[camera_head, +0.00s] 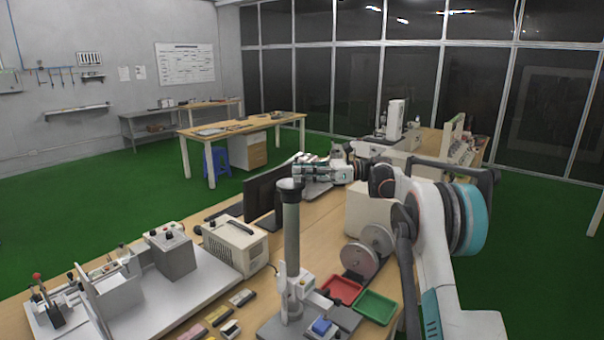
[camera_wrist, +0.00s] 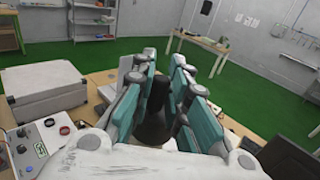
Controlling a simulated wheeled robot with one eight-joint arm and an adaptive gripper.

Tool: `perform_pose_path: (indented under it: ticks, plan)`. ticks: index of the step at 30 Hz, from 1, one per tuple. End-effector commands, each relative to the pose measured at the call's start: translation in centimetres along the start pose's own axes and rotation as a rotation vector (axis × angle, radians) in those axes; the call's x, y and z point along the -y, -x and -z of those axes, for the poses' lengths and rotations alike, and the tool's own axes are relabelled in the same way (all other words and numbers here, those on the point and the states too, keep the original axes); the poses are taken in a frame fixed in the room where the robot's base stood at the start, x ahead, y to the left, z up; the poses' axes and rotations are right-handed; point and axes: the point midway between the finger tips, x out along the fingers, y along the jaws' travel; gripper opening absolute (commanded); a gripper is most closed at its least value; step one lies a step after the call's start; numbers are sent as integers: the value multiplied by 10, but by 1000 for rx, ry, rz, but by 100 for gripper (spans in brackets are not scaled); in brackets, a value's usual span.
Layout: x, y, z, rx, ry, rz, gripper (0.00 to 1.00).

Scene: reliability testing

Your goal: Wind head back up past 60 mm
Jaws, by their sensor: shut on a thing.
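A stand with an upright grey column (camera_head: 291,240) and a black cap (camera_head: 290,184) rises at the front of the bench; a white carriage (camera_head: 301,286) sits low on it. A blue block (camera_head: 321,326) is by its base. My gripper (camera_head: 303,173) reaches left at about the height of the cap, and overlaps it in the head view. In the wrist view my gripper (camera_wrist: 157,82) has its teal fingers shut on a dark upright piece (camera_wrist: 157,98). I cannot tell which part of the stand this is. No height scale is readable.
A red tray (camera_head: 342,290) and a green tray (camera_head: 374,307) lie right of the stand. Grey discs (camera_head: 359,262) stand behind them. A monitor (camera_head: 264,194) and beige box (camera_head: 235,247) are to the left. A grey case (camera_wrist: 45,92) shows in the wrist view.

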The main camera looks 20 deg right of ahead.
Motion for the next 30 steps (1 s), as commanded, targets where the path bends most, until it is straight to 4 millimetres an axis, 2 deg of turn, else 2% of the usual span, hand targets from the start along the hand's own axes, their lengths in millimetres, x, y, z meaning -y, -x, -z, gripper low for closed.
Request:
perform_pose_path:
  ticks: [1, 3, 13, 16, 20, 30]
  plan:
    - [0, 0, 0, 0, 0, 0, 21]
    - [0, 0, 0, 0, 0, 1, 35]
    - [0, 0, 0, 0, 0, 1, 35]
    - [0, 6, 0, 0, 0, 2, 35]
    - [1, 25, 0, 0, 0, 4, 35]
    - [0, 92, 0, 0, 0, 2, 35]
